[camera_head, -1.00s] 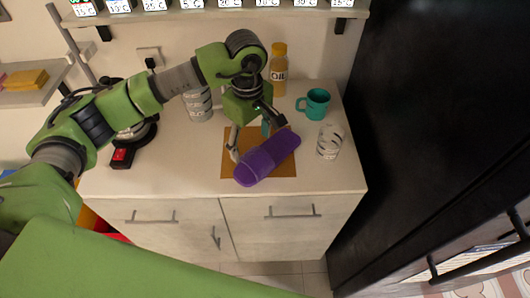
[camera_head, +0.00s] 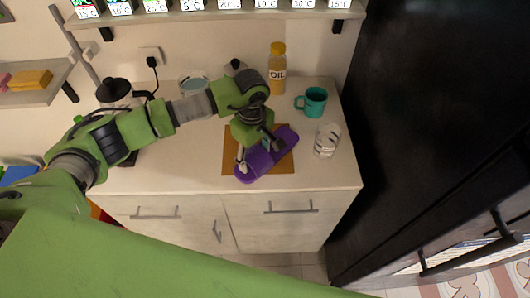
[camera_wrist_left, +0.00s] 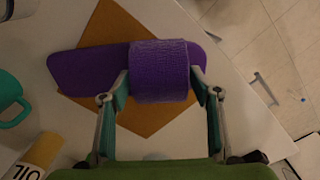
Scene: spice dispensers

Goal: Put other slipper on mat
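A purple slipper (camera_head: 278,150) lies at a slant across the orange-brown mat (camera_head: 234,140) on the counter, its lower end near the mat's front edge. In the left wrist view the slipper (camera_wrist_left: 88,70) has a wide textured strap, and the mat (camera_wrist_left: 115,20) shows beyond it. My left gripper (camera_head: 259,155) is over the slipper, pointing down. Its fingers are wide apart, one at each side of the strap. They look open, close to the strap; whether they touch it is hard to tell. Only one slipper is in view. My right gripper is out of view.
A teal mug (camera_head: 314,102), a clear glass (camera_head: 327,140) and an oil bottle (camera_head: 278,70) stand right of and behind the mat. A tall black cabinet (camera_head: 420,110) rises at the right. The counter's front left is clear.

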